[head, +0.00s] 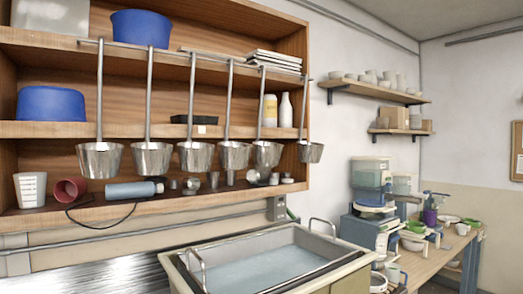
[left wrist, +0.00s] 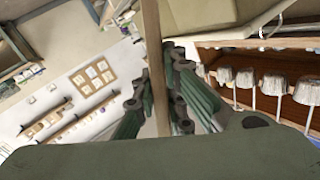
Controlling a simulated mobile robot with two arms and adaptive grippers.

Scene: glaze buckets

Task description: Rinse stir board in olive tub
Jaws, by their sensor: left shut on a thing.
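My left gripper (left wrist: 160,68) shows in the left wrist view, with its dark green fingers on both sides of a long, flat light-brown wooden stick, the stir board (left wrist: 151,25). The fingers are shut on it. The board runs up past the fingertips and out of the top of the picture. In the head view a beige-olive tub (head: 353,265) with a metal rail holds pale bluish water at the bottom centre. I cannot tell for sure that this is the olive tub. Neither gripper shows in the head view, and my right gripper is not in view.
A wooden shelf unit (head: 225,133) stands behind the tub, with several metal dippers (head: 151,158) hanging from a rail along its front. Blue tubs (head: 51,104) stand on its shelves. A cluttered wooden table (head: 440,255) stands to the right of the tub.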

